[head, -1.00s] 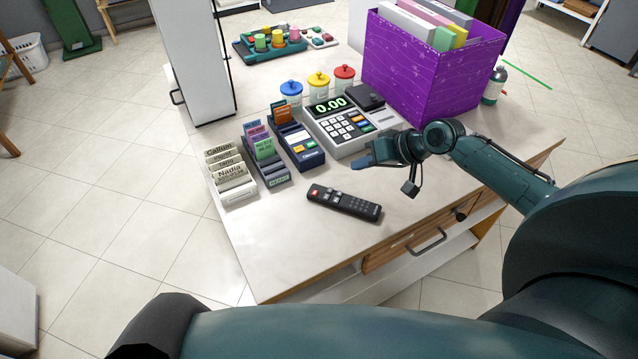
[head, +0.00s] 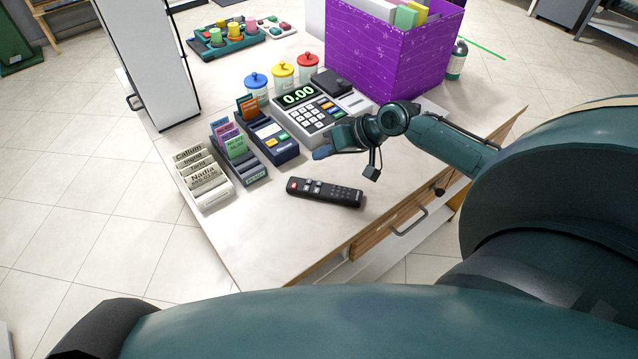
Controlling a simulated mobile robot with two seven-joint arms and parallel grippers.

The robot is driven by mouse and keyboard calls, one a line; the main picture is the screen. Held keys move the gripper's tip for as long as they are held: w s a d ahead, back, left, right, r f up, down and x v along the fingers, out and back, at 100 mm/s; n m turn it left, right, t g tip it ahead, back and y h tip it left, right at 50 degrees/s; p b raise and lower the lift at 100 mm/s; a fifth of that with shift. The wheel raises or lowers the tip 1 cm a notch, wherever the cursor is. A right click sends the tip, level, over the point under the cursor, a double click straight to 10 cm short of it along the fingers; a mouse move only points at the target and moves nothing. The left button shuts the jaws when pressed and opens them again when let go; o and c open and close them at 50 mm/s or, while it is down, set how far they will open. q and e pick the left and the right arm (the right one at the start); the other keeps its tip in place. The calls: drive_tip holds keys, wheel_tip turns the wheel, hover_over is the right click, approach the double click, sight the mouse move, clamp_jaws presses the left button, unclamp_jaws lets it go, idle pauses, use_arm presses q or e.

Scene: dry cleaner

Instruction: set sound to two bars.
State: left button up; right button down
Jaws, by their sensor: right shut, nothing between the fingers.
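A black remote control (head: 325,193) with a red button at its left end and several small buttons lies on the counter near its front edge. No sound bars can be read in this view. My right gripper (head: 324,152) is shut and empty. It is above the counter, behind the remote and in front of the cash register, apart from the remote in the picture. My left gripper is not in view.
The cash register (head: 318,121) reads 0.00. A card terminal (head: 271,143), a card rack (head: 238,165) and name tags (head: 204,183) stand left of it. A purple box (head: 385,58) is behind my right arm. Bare counter (head: 262,226) lies in front.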

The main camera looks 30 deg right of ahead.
wheel_tip(320, 180, down, 5)
drive_tip(key=b, duration=0.4)
drive_tip(key=shift+r+b, duration=0.1)
drive_tip(key=shift+b, duration=0.2)
drive_tip(key=shift+f, duration=0.25)
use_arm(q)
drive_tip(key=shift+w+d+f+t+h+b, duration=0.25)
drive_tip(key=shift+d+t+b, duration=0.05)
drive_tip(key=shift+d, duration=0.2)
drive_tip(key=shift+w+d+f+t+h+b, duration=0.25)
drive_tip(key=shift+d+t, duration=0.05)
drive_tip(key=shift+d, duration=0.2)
use_arm(e)
drive_tip(key=shift+f, duration=0.85)
drive_tip(key=shift+f, duration=0.4)
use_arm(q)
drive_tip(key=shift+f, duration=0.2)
use_arm(e)
drive_tip(key=shift+f, duration=0.35)
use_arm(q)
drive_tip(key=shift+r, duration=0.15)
use_arm(e)
drive_tip(key=shift+r, duration=0.15)
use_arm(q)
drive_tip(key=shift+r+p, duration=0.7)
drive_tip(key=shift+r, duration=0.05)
use_arm(e)
drive_tip(key=shift+r, duration=0.65)
